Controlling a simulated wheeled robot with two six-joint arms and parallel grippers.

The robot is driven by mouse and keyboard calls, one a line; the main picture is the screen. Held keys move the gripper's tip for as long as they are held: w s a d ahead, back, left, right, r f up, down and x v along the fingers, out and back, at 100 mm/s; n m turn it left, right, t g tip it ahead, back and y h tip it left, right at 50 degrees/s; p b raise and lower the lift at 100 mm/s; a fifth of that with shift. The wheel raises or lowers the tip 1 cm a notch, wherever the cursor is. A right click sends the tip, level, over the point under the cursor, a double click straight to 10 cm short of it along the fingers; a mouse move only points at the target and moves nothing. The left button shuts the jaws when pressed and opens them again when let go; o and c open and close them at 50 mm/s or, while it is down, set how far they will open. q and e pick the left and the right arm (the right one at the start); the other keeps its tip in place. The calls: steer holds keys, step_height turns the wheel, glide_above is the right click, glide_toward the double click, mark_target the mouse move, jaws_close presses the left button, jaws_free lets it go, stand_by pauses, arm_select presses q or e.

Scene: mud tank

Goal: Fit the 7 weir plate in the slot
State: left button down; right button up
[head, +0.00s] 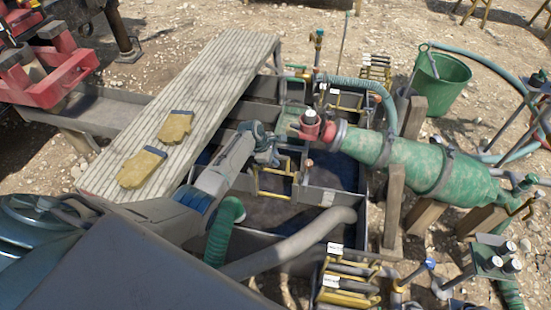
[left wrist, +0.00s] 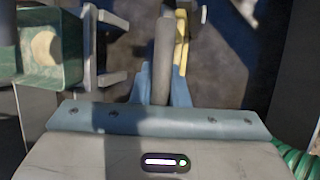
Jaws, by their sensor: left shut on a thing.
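My left gripper (head: 272,152) reaches over the dark mud tank (head: 322,178). In the left wrist view its blue fingers (left wrist: 160,85) are shut on a grey upright bar (left wrist: 165,55), which looks like the top edge or handle of a weir plate. A yellow strip (left wrist: 182,45) shows just beyond it. In the head view a yellow frame (head: 274,194) stands just below the gripper, within the tank. No number on the held piece is readable, and the slot is hidden. My right gripper is not in view.
A green cylinder (head: 410,165) with a red valve (head: 312,127) lies right of the gripper. Yellow-framed racks (head: 348,297) stand at the bottom right. A plank walkway (head: 190,95) with gloves (head: 141,168) is at left. A grey pipe (head: 295,240) crosses the tank.

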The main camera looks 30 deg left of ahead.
arm_select(q)
steer(key=shift+f, duration=0.45)
steer(key=c, duration=1.3)
jaws_free()
steer(key=shift+c, duration=0.2)
steer(key=p+v, duration=0.2)
steer(key=v, duration=0.8)
steer(key=shift+r, duration=0.4)
steer(key=shift+s+a, duration=0.1)
